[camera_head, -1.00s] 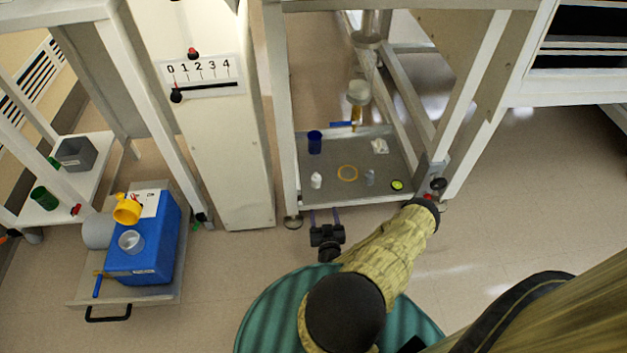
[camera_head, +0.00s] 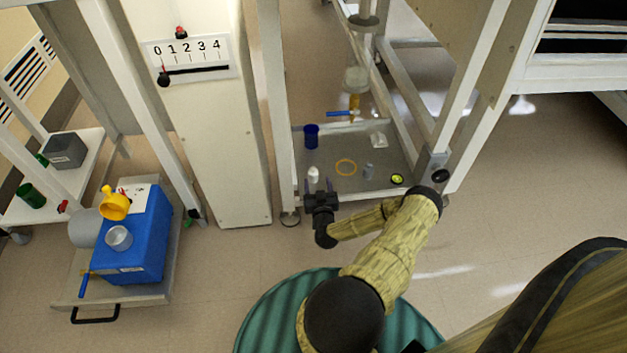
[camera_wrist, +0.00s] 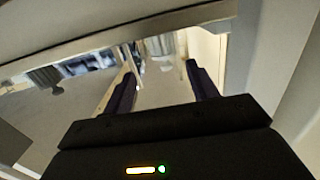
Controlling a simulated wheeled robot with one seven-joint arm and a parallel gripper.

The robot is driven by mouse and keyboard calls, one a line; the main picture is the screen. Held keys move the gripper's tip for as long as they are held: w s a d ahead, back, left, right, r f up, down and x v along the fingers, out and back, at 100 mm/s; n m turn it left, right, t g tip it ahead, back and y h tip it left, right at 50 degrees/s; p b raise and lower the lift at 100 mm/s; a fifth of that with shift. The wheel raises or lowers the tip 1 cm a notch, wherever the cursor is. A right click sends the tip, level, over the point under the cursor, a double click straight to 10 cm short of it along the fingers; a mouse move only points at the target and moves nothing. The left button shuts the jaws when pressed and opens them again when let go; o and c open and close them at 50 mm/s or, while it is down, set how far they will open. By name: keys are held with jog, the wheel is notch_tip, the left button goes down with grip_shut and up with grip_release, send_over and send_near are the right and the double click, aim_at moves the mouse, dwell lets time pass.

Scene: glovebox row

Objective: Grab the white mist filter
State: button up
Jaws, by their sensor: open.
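A small white piece (camera_head: 313,174), which looks like the white mist filter, stands near the front left of the grey shelf tray (camera_head: 345,185). My gripper (camera_head: 320,184) is open at the tray's front edge, close in front of the white piece. In the head view its left finger overlaps the area near the piece, and I cannot tell whether they touch. In the wrist view the two dark fingers (camera_wrist: 161,70) are apart, and I cannot make out the white piece between them.
White frame posts flank the tray. A blue box (camera_head: 146,240) stands at left.

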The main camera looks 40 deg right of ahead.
aim_at(313, 172)
jog(key=shift+w+d, duration=0.3)
jog(key=shift+w, duration=0.25)
jog(key=shift+w, duration=0.1)
jog(key=shift+w+d+f+b, duration=0.15)
jog(key=shift+w+b, duration=0.1)
jog(key=shift+b, duration=0.25)
jog(key=b+x, duration=0.1)
jog(key=x, duration=0.1)
jog(key=b+x, duration=0.1)
jog(key=b, duration=0.1)
jog(key=shift+w, duration=0.45)
jog(key=shift+w+d, duration=0.15)
jog(key=shift+w, duration=0.15)
jog(key=shift+c, duration=0.5)
jog(key=c, duration=0.9)
